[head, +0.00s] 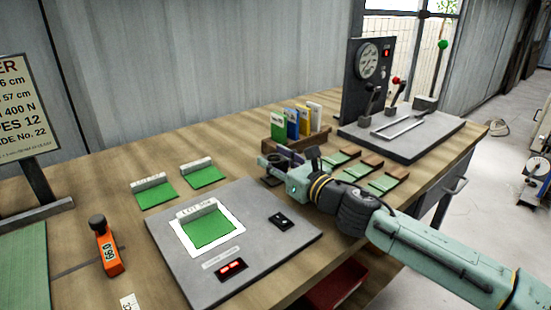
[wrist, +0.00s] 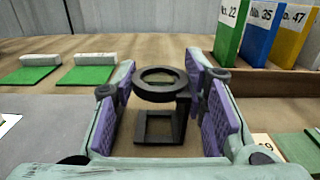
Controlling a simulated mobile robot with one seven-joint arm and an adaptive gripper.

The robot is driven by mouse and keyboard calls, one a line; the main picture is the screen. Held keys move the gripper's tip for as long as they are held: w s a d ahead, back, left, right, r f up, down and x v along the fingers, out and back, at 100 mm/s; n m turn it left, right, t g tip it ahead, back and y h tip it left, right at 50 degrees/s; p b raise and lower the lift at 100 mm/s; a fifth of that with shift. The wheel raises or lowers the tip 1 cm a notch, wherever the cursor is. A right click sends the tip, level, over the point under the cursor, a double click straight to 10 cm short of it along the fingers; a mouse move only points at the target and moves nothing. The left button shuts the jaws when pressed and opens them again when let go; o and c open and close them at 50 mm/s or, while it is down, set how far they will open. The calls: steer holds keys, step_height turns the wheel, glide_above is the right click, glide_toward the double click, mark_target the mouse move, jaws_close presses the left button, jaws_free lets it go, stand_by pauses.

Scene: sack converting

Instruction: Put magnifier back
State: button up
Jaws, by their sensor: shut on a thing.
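The black magnifier (wrist: 181,112), a small folding stand with a round lens ring on top and a square open base, stands upright between my gripper's purple pads in the wrist view. My gripper (wrist: 165,115) is shut on it. In the head view my gripper (head: 270,166) is over the wooden bench, just behind the grey panel and in front of the card rack. The magnifier shows there only as a small dark shape, mostly hidden by the fingers. I cannot tell whether its base touches the bench.
A wooden rack (wrist: 268,84) with coloured cards stands close on the right. The grey panel (head: 165,235) bears a green sample (head: 208,229) in a white frame. Green swatches (head: 156,193) lie behind it. A tester with a dial (head: 368,60) stands at the back right. An orange tool (head: 108,250) stands left.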

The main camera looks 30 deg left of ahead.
steer(key=shift+f, duration=0.2)
steer(key=o, duration=1.3)
steer(key=shift+r, duration=0.1)
steer(key=shift+c, duration=0.2)
steer(key=shift+r, duration=0.25)
steer(key=b+v, duration=0.1)
steer(key=v, duration=0.4)
steer(key=b+v, duration=0.1)
steer(key=v, duration=0.4)
steer(key=shift+s+d+f+b, duration=0.1)
steer(key=shift+d+f+b, duration=0.15)
steer(key=shift+b, duration=0.15)
steer(key=shift+s+d+r, duration=0.1)
steer(key=shift+s+d, duration=0.2)
steer(key=shift+d, duration=0.35)
